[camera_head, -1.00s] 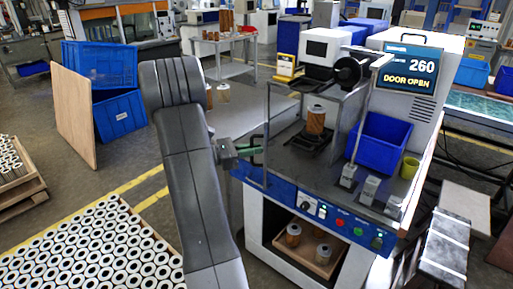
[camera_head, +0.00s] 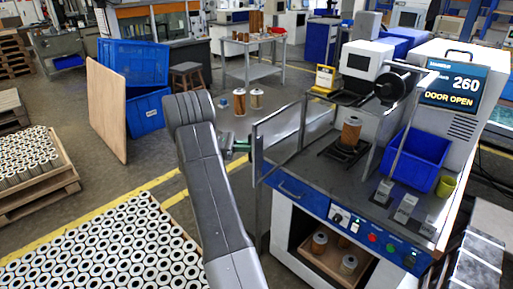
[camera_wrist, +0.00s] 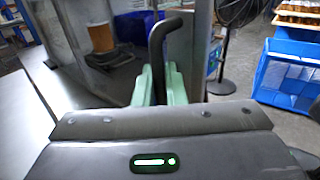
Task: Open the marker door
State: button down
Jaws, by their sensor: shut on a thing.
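The marking machine's door (camera_head: 278,128) is a clear panel in a grey frame. It stands swung out at the left side of the machine, at an angle to its front. My gripper (camera_head: 240,146) is at the door's outer edge, shut on the black door handle (camera_wrist: 158,45). In the wrist view the pale green fingers (camera_wrist: 160,85) close around the lower part of this handle. The machine's screen (camera_head: 452,90) reads "260" and "DOOR OPEN". A brown filter cartridge (camera_head: 350,132) stands upright on the fixture inside; it also shows in the wrist view (camera_wrist: 101,37).
A blue bin (camera_head: 412,160) sits on the machine's deck at right. A shelf below holds several cartridges (camera_head: 320,241). A wide bed of white-ringed cartridges (camera_head: 110,250) fills the lower left. Blue crates and a wooden board (camera_head: 105,110) stand at left.

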jog(key=shift+w+a, duration=0.2)
jog(key=shift+w, duration=0.05)
dwell(0.3)
jog(key=c, duration=1.6)
grip_release()
jog(key=shift+d, duration=0.1)
jog(key=shift+c, duration=0.2)
